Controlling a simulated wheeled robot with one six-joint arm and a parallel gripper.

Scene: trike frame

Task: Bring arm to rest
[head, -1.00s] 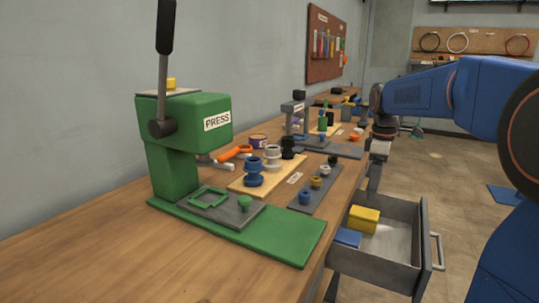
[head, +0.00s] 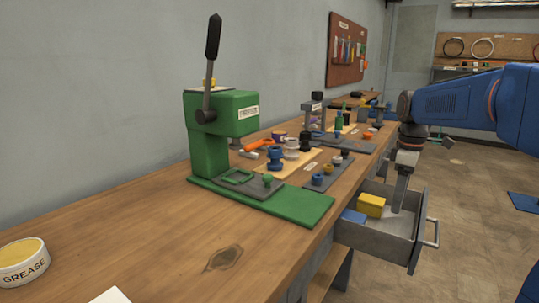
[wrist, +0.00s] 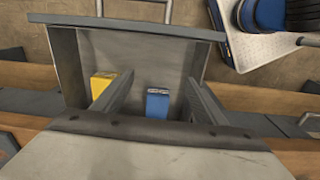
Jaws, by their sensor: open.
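My arm reaches in from the right of the head view, and my gripper (head: 400,196) points down at the open drawer (head: 384,243). In the wrist view my gripper (wrist: 160,98) has its two fingers spread wide with nothing held between them. A blue block (wrist: 157,104) shows between the fingers, lower down in the drawer. A yellow block (wrist: 104,88) lies in the drawer by the left finger. In the head view the yellow block (head: 371,205) and the blue block (head: 353,216) lie near the drawer's bench side. The fingertips are partly hard to make out in the head view.
A green press (head: 222,128) stands on the workbench (head: 150,240) beside trays of spools and small parts. A grease tin (head: 22,262) sits at the near left. The drawer's handle (head: 433,235) sticks out over the floor. The floor (head: 470,200) right of the drawer is clear.

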